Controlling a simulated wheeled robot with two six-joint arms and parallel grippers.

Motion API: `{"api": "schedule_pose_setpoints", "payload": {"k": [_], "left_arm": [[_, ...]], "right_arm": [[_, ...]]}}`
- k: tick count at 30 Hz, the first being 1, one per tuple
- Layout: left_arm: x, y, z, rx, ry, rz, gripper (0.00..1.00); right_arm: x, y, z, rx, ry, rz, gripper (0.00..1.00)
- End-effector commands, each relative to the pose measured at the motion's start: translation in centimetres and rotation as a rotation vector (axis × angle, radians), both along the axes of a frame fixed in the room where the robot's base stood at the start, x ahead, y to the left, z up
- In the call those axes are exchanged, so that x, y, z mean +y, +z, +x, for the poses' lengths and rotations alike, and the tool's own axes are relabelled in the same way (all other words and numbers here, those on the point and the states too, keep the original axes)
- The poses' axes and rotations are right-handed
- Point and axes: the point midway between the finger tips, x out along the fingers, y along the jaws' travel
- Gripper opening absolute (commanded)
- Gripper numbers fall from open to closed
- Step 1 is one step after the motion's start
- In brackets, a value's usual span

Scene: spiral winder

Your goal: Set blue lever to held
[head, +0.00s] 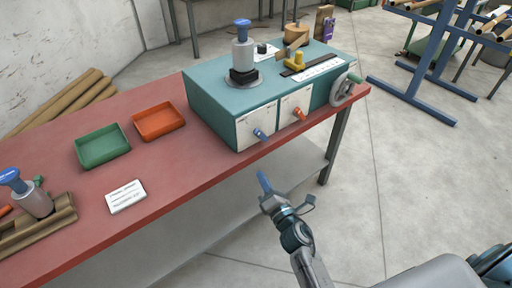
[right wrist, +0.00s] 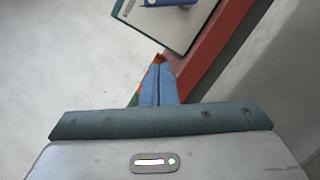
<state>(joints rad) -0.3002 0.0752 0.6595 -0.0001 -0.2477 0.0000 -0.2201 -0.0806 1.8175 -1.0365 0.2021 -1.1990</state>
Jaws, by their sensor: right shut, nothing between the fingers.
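The blue lever (head: 260,134) sticks out from a white plate on the front of the teal winder box (head: 215,115), tilted down to the right. It also shows at the top edge of the right wrist view (right wrist: 168,3), partly cut off. My right gripper (head: 264,178) is shut and empty, in front of the table edge and below the lever, apart from it. Its blue fingers (right wrist: 158,85) are together in the right wrist view. My left gripper is not in view.
Green (head: 102,147) and orange (head: 158,121) trays and a white card (head: 126,196) lie on the red table (head: 185,165). Open floor lies right.

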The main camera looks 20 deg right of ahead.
Motion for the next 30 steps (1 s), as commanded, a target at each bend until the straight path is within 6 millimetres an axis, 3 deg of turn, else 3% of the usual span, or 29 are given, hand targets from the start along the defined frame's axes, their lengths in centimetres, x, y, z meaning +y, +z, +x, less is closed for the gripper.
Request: {"api": "schedule_pose_setpoints", "payload": {"k": [8, 19, 24, 30], "left_arm": [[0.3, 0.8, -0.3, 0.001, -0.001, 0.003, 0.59], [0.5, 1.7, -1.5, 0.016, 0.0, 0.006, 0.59], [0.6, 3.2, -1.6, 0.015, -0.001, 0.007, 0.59], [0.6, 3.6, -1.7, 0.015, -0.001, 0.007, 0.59]], "right_arm": [[0.3, 0.6, 2.4, 0.0, -0.001, 0.002, 0.0], [1.4, 1.5, 10.0, 0.001, 0.0, 0.003, 0.0], [-0.6, 3.2, 10.6, 0.002, -0.001, -0.001, 0.0], [-1.6, 3.6, 10.9, 0.002, -0.001, 0.003, 0.0]]}}
